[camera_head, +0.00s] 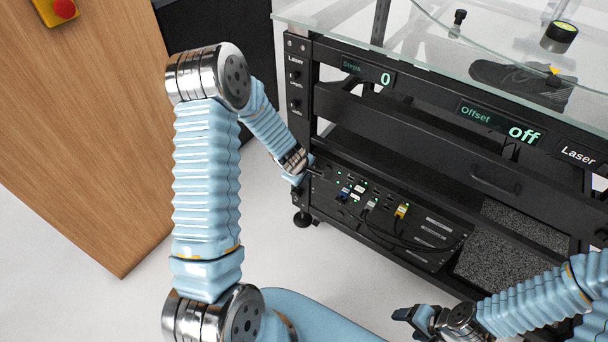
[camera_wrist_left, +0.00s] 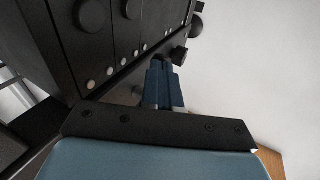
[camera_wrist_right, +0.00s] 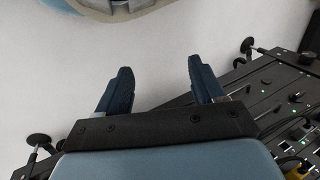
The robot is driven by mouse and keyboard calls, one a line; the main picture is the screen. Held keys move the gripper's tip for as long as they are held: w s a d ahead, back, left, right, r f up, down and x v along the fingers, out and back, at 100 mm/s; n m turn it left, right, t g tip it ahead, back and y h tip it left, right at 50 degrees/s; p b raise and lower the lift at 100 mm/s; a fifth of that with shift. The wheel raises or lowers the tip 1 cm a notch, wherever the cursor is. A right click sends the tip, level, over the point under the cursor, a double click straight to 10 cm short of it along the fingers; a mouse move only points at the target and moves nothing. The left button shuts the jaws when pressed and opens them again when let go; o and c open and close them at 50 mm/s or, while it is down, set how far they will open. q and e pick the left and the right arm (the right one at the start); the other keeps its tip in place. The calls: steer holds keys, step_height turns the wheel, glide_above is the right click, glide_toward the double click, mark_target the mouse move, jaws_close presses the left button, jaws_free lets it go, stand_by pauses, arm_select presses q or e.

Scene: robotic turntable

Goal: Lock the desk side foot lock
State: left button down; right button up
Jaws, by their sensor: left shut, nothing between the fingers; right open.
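The black desk (camera_head: 350,130) has a black round foot (camera_head: 302,219) under its near left leg; no separate lock lever is clear there. My left gripper (camera_head: 316,173) is at the desk's left leg, above that foot, its fingertips partly hidden. In the left wrist view it is shut (camera_wrist_left: 163,66), with nothing visible between its fingers, close to black round knobs (camera_wrist_left: 180,56) on the desk's dark side. Contact cannot be told. My right gripper (camera_head: 404,314) is low in front of the desk; in the right wrist view it is open (camera_wrist_right: 160,68) and empty.
A control panel (camera_head: 372,205) with plugs and cables is on the desk's lower front. A glass top (camera_head: 440,45) carries a shoe (camera_head: 520,82). A wooden cabinet (camera_head: 85,130) stands at the left. White floor is free between the cabinet and the desk.

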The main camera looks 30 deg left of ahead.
arm_select(q)
steer(key=shift+f, duration=0.15)
steer(key=f+m+y+b, duration=0.1)
steer(key=y+b, duration=0.1)
steer(key=y, duration=0.1)
steer(key=a+f+m+t+y+b, duration=0.1)
steer(key=f+y+b, duration=0.1)
steer(key=y, duration=0.2)
steer(key=f+m+t+y+b, duration=0.1)
steer(key=f+y+b, duration=0.1)
steer(key=y+b, duration=0.1)
steer(key=shift+a+f+y, duration=0.15)
steer(key=shift+f+y, duration=0.05)
steer(key=shift+y, duration=0.3)
arm_select(e)
step_height(320, 180, down, 7)
steer(key=d, duration=0.2)
steer(key=shift+w, duration=0.4)
